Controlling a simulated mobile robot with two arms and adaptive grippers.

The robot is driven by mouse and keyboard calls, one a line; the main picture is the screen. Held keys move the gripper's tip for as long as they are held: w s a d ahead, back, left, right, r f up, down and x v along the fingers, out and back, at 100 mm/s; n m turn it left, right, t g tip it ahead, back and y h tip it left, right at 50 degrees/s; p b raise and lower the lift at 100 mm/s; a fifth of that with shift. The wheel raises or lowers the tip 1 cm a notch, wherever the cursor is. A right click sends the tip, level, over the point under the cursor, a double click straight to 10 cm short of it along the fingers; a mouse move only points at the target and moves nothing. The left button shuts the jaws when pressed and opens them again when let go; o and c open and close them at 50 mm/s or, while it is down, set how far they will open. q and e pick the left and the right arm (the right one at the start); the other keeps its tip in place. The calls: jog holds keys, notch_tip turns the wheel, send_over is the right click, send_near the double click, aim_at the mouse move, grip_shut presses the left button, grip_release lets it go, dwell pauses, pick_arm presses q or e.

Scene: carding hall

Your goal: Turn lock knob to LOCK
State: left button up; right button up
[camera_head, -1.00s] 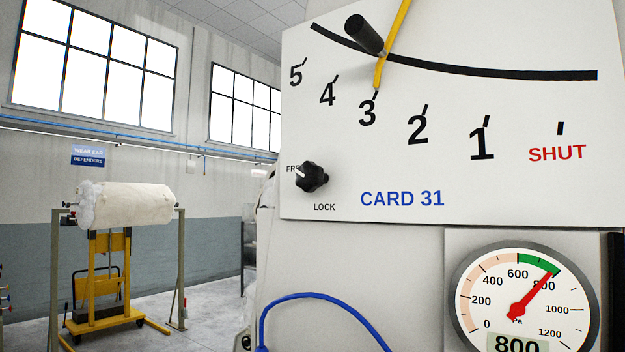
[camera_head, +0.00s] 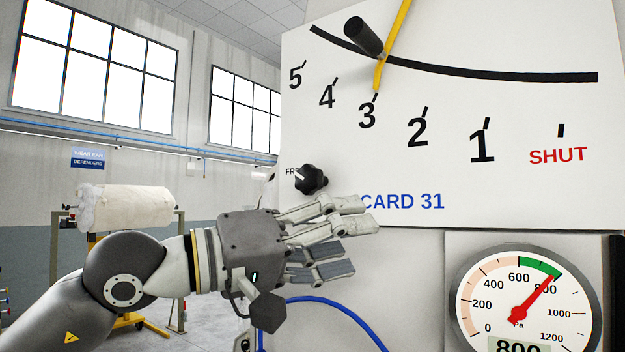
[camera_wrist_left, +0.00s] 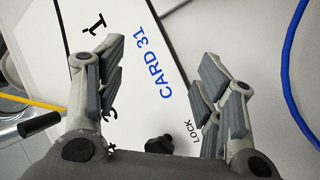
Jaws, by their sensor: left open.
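The lock knob (camera_head: 312,179) is a black lobed knob on the white CARD 31 panel (camera_head: 520,205). Its white mark points up and left toward the partly hidden FREE label (camera_head: 291,172). My left gripper (camera_head: 360,240) is open and empty, just below the knob, with its fingers pointing right in front of the panel's lower edge. It hides the LOCK label in the head view. In the left wrist view the knob (camera_wrist_left: 158,143) shows at the bottom, between the finger bases, and the LOCK label (camera_wrist_left: 191,131) is beside the right finger. My right gripper is out of view.
A black handle (camera_head: 364,37) and a yellow pointer (camera_head: 397,35) stand out above the knob, the pointer's tip near 3. A pressure gauge (camera_head: 522,310) is at lower right. A blue hose (camera_head: 345,307) curves below the gripper.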

aim_at(304, 178)
pick_arm(q)
jog(key=w+a+r+m+t+y, duration=0.2)
jog(key=w+a+r+t+y, duration=0.2)
jog(key=a+r+t+y, duration=0.4)
jog(key=shift+g+h, duration=0.6)
jog(key=p+x, duration=0.1)
jog(key=x, duration=0.2)
jog(key=p+x, duration=0.3)
jog(key=x, duration=0.2)
jog(key=shift+w+a+r, duration=0.15)
jog(key=shift+w, duration=0.4)
jog(key=shift+w+d+p, duration=0.25)
jog(key=shift+w+p, duration=0.05)
jog(key=shift+w, duration=0.1)
jog(key=c, duration=1)
jog(key=shift+c, duration=0.2)
